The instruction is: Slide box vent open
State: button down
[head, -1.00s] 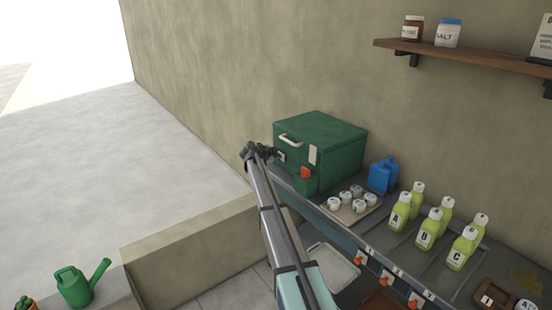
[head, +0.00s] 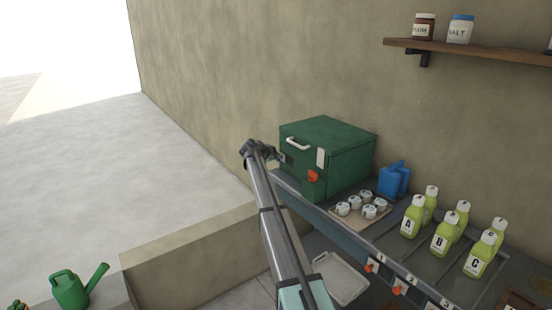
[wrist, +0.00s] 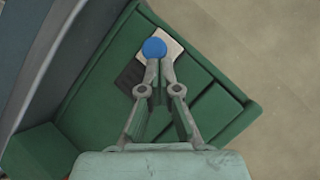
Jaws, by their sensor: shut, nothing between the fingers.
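The green box (head: 335,160) stands on the bench against the wall, with a white handle (head: 298,143) on its front. In the wrist view its front face carries a dark vent grille (wrist: 130,80) beside a pale slide plate (wrist: 172,46) with a round blue knob (wrist: 154,47). Part of the grille is uncovered. My gripper (wrist: 157,70) is shut and empty, its fingertips at the knob's edge; I cannot tell whether they touch it. In the head view my gripper (head: 279,157) is at the left of the box front, hiding part of the vent.
An orange part (head: 313,176) and a white label (head: 321,157) are on the box front. A tray (head: 348,216) of small white-topped jars, a blue container (head: 393,179) and several green bottles (head: 445,238) stand to the right. Open space lies left of the box.

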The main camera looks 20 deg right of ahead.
jog(key=d+b+v, duration=0.1)
jog(key=v, duration=0.5)
jog(key=s+d+r+b+v, duration=0.1)
jog(key=v, duration=0.5)
jog(key=shift+s+a+r, duration=0.3)
jog(key=shift+s, duration=0.15)
